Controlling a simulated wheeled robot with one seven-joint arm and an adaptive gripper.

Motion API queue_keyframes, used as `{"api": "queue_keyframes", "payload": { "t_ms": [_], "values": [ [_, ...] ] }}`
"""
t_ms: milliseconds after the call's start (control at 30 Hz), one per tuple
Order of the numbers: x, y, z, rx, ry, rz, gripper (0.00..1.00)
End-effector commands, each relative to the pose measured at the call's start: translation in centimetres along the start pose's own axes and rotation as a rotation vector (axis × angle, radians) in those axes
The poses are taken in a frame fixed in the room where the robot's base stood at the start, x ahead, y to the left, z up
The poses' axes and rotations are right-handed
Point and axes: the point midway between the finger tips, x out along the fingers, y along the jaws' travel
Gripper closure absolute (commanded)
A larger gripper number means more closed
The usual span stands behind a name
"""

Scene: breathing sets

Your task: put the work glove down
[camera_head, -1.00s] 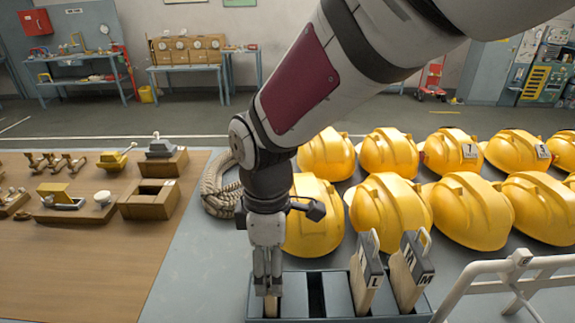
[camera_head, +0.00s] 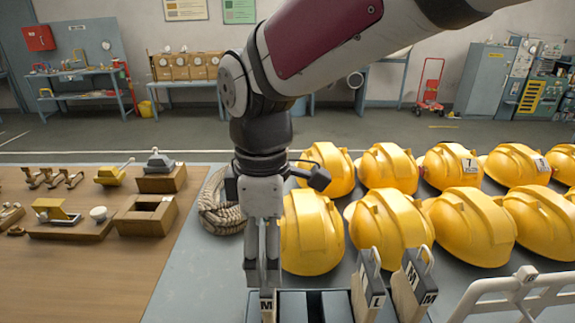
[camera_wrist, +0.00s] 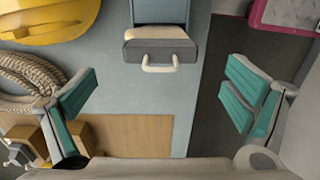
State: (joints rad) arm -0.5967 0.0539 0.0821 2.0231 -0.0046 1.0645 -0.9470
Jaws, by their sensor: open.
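The work glove, a flat cream piece with a grey end and a pale loop handle, stands in the left end of the rack (camera_head: 300,309). Its labelled end (camera_head: 267,306) shows just under my gripper (camera_head: 262,280) in the head view. In the wrist view the glove (camera_wrist: 160,48) sits in a blue-grey slot, ahead of my open gripper (camera_wrist: 163,88). The teal finger pads are wide apart, with nothing between them. The glove's lower part is hidden in the rack.
Two similar labelled pieces (camera_head: 367,285) (camera_head: 413,286) stand farther right in the rack. Rows of yellow helmets (camera_head: 312,230) lie close behind. A coiled rope (camera_head: 219,208) and a brown board with wooden fixtures (camera_head: 95,265) are left. A white rail (camera_head: 515,290) is right.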

Motion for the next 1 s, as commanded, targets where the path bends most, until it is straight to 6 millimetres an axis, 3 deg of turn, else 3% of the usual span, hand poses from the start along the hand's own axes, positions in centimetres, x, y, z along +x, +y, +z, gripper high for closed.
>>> {"api": "queue_keyframes", "payload": {
  "t_ms": [100, 367, 467, 567, 800, 1000],
  "values": [
    [-1.9, 0.1, 0.0, 0.0, 0.002, 0.002, 0.04],
    [-4.0, 0.0, 0.8, 0.041, 0.006, 0.012, 0.04],
    [-4.9, 0.0, 3.4, 0.173, 0.026, 0.049, 0.04],
    [-6.0, -0.6, 7.5, 0.398, 0.064, 0.108, 0.04],
    [-7.1, -4.2, 17.3, 1.029, 0.2, 0.265, 0.04],
    [-6.5, -7.4, 21.9, 1.425, 0.318, 0.362, 0.04]
  ]
}}
